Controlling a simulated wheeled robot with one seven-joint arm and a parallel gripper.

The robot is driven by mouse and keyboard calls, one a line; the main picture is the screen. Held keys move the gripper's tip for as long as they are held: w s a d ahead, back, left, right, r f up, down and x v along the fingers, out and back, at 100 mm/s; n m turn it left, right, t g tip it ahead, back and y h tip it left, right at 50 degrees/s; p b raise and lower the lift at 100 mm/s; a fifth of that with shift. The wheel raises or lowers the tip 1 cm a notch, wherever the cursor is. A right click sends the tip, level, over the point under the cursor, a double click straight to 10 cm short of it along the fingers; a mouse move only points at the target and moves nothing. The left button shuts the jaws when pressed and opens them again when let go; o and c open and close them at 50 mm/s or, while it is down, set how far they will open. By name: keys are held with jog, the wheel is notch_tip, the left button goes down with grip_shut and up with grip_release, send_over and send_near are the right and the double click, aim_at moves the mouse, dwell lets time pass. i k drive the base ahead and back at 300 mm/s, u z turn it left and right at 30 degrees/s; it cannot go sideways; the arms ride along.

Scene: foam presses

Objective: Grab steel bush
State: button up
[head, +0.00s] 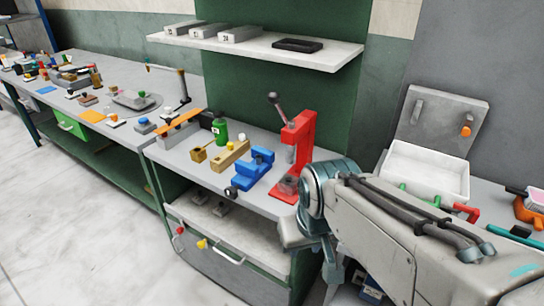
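A red arbor press (300,150) with a dark lever stands on the grey bench to the left of my arm. A small grey cylindrical piece (289,184) sits at the foot of the press; it looks like steel, but I cannot tell for certain that it is the steel bush. My arm comes in from the right and covers the bench's right end. Its teal end part hangs down in front of the bench edge. The fingers of my gripper cannot be made out, so I cannot see whether it holds anything.
A blue vise (252,171), a wooden block with holes (230,155) and a green bottle (219,130) stand left of the press. A shelf (330,56) hangs above. A white bin (425,170) stands right. Open floor (70,220) lies at left.

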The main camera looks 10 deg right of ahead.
aim_at(258, 158)
jog(key=u, duration=1.65)
jog(key=i, duration=1.95)
jog(key=z, duration=3.5)
jog(key=i, duration=0.45)
jog(key=z, duration=0.05)
